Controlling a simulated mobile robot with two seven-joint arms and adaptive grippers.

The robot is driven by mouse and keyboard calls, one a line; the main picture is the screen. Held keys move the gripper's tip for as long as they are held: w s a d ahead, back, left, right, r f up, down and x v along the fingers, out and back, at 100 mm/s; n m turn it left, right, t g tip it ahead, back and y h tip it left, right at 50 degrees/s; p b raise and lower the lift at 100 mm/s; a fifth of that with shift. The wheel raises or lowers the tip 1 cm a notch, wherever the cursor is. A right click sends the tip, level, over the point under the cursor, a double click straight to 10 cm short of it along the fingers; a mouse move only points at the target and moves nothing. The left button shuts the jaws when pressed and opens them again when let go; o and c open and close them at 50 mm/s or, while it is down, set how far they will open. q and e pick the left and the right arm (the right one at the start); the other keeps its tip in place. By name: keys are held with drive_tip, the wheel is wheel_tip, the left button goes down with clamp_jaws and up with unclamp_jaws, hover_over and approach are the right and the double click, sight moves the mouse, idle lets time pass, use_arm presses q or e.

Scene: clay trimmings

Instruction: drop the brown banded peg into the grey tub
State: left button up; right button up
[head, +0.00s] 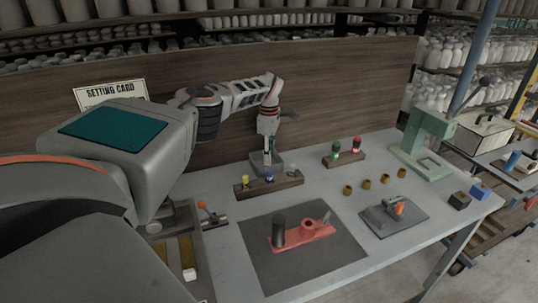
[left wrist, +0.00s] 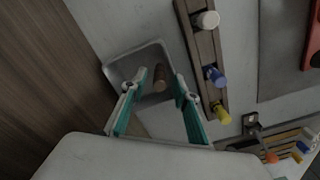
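The grey tub (head: 281,167) stands on the table against the wooden back panel. It also shows in the left wrist view (left wrist: 119,72). My left gripper (head: 267,160) points down over the tub. In the left wrist view its two teal-lined fingers (left wrist: 162,82) stand apart. The brown peg (left wrist: 160,79) appears between the fingertips with a gap on each side, over or inside the tub; its exact height and its band cannot be made out. The head view does not show the peg clearly. My right gripper is not in view.
A wooden rack (head: 262,188) with a yellow, a blue and a white peg stands just in front of the tub. A dark mat (head: 300,262) with a red fixture, several brown rings and a green press (head: 424,140) lie further right.

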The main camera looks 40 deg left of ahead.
use_arm(q)
wheel_tip(320, 180, up, 13)
drive_tip(key=shift+r, duration=0.15)
idle(0.5)
idle(0.5)
